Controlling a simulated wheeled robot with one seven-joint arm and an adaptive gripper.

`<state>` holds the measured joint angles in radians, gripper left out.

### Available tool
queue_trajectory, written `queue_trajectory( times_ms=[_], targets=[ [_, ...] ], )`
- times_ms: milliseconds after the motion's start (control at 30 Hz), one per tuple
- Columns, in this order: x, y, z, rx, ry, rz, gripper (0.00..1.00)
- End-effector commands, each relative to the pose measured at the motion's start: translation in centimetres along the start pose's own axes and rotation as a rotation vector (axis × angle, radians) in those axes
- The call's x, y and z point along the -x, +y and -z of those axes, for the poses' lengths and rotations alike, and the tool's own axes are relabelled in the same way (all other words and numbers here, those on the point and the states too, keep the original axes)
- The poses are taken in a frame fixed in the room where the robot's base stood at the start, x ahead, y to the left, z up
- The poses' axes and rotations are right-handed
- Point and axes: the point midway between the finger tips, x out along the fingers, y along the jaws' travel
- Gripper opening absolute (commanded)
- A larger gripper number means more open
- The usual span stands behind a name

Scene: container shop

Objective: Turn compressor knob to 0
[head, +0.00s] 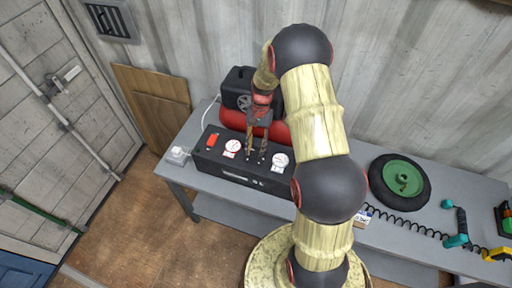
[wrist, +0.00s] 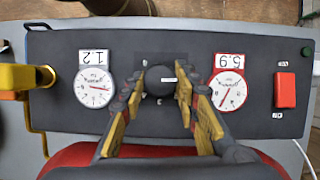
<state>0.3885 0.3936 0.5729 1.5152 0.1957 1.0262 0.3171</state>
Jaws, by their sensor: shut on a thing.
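The compressor's black control panel (wrist: 60,65) fills the wrist view, and the panel (head: 210,155) stands on the grey table in the head view. The round dark knob (wrist: 160,80) is at the panel's middle. Its white mark lies level, toward the right in the wrist view. Small characters are printed around the knob, too small to read surely. My gripper (wrist: 160,88) has one yellowish finger on each side of the knob and is shut on it. In the head view my gripper (head: 257,150) reaches down to the panel, and its fingers hide the knob.
A white gauge (wrist: 94,87) and a red-rimmed gauge (wrist: 228,91) flank the knob. A red switch (wrist: 285,90) is at the right; a yellow-handled valve (wrist: 18,78) is at the left. The red compressor tank (head: 232,119) stands behind. A wheel (head: 400,182) lies on the table.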

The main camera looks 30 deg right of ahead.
Motion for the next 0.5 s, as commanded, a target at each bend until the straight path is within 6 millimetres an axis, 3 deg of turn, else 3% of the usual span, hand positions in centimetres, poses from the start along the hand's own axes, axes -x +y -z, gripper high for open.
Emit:
queue_trajectory(
  times_ms=[500],
  targets=[
    [0.05,-0.4,-0.04,0.436,0.002,-0.18,0.06]
  ],
)
